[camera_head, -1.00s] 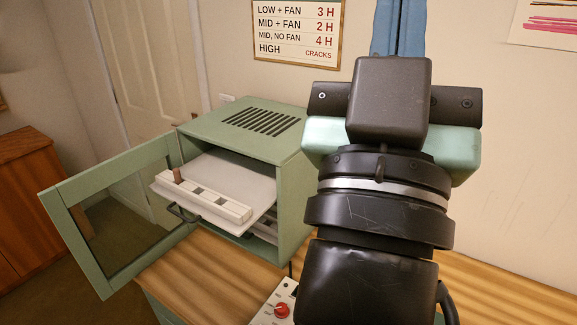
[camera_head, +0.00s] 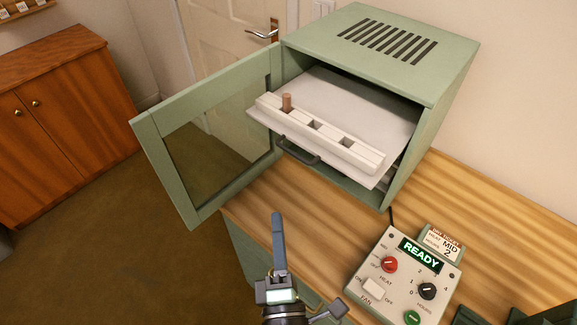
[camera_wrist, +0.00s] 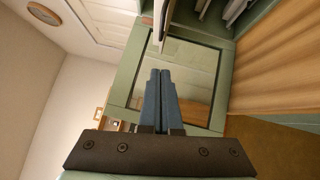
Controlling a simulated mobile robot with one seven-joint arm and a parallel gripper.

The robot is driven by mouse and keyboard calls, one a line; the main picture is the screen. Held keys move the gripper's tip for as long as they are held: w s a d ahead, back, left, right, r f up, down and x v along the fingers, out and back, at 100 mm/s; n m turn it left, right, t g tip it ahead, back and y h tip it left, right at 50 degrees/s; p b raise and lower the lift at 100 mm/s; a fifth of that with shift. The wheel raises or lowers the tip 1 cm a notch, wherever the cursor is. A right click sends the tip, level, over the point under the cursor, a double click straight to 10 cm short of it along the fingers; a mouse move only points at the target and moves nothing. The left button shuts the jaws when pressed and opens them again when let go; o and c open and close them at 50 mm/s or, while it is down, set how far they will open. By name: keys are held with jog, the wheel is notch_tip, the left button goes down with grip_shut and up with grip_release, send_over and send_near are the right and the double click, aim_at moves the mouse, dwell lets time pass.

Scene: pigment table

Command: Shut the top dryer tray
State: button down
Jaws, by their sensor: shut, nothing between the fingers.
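The green dryer (camera_head: 445,85) stands on the wooden bench with its glass door (camera_head: 165,125) swung wide open to the left. Its top tray (camera_head: 330,95) is pulled partway out through the front opening. A white slotted block with a brown peg (camera_head: 287,103) lies along the tray's front edge. A dark handle (camera_head: 298,152) projects below that edge. My gripper (camera_head: 278,218) has its blue fingers shut and empty, in front of and below the tray, apart from it. In the wrist view, the shut fingers (camera_wrist: 160,75) point toward the door; the tray's edge shows near the top.
A control box (camera_head: 405,280) reading READY sits on the bench at lower right, beside green items. The wooden bench (camera_head: 480,220) is clear right of the dryer. A brown cabinet (camera_head: 50,110) stands at far left, with open floor between.

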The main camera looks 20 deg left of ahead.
jog(key=w+a+r+p, duration=0.2)
jog(key=w+p, duration=0.1)
jog(key=w, duration=0.8)
jog(key=shift+w+a+p, duration=0.25)
jog(key=shift+p, duration=0.1)
